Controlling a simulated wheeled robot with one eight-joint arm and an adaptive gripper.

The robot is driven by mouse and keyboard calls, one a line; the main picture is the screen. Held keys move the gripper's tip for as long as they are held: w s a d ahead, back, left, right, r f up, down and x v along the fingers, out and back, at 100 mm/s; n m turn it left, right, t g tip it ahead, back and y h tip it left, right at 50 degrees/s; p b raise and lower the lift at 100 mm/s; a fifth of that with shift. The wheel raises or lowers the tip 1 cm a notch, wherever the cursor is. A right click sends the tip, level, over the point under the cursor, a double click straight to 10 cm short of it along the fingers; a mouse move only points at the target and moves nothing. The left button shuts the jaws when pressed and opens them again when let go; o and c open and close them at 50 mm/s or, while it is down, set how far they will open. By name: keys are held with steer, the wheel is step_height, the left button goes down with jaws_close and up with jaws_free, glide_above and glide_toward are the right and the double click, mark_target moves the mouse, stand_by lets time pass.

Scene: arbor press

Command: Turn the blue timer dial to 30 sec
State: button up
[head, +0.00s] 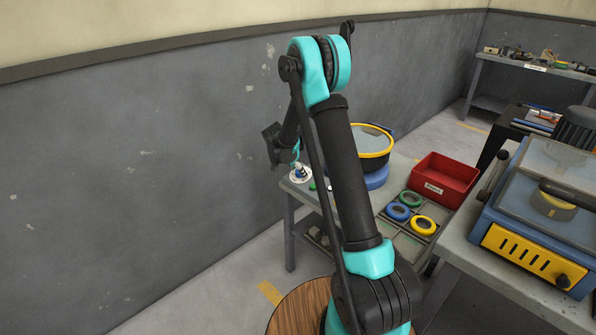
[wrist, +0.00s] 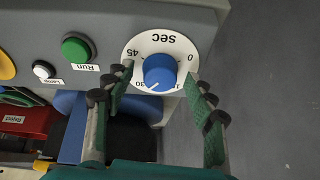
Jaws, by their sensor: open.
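The blue timer dial (wrist: 160,68) sits on a round white scale plate (wrist: 158,41) lettered SEC, seen upside down in the wrist view. The numbers 45, 0 and 30 show; the 15 is partly covered. A small white mark on the knob points toward the lower left, near the 30 side; its exact reading is hard to tell. My gripper (wrist: 160,82) is open, with a green-padded finger on either side of the knob, apart from it. In the head view the white plate (head: 300,175) shows at the bench's left end, below my gripper.
In the wrist view a green Run button (wrist: 75,48), a white lamp (wrist: 43,70) and part of a yellow button (wrist: 5,66) lie left of the dial. The head view shows a red bin (head: 444,180), coloured rings (head: 423,226) and a yellow-rimmed vessel (head: 373,148).

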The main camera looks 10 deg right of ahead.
steer(key=shift+r, duration=0.1)
steer(key=v, duration=1.1)
steer(key=shift+s+a+r, duration=0.15)
steer(key=shift+a+r, duration=0.05)
steer(key=shift+r, duration=0.15)
steer(key=s+d+r+n+y, duration=0.1)
steer(key=s+d+n, duration=0.25)
steer(key=s, duration=0.65)
steer(key=s+d+r+n+y, duration=0.1)
steer(key=s+d+r+n, duration=0.2)
steer(key=s, duration=0.6)
steer(key=s+d+f+n+y, duration=0.1)
steer(key=s+f+n, duration=0.1)
steer(key=s, duration=0.7)
steer(key=s+d+f+n+y, duration=0.1)
steer(key=s+f+n, duration=0.2)
steer(key=s, duration=0.6)
steer(key=shift+s+d+f+y, duration=0.2)
steer(key=shift+d+f+y, duration=0.1)
steer(key=shift+f, duration=0.1)
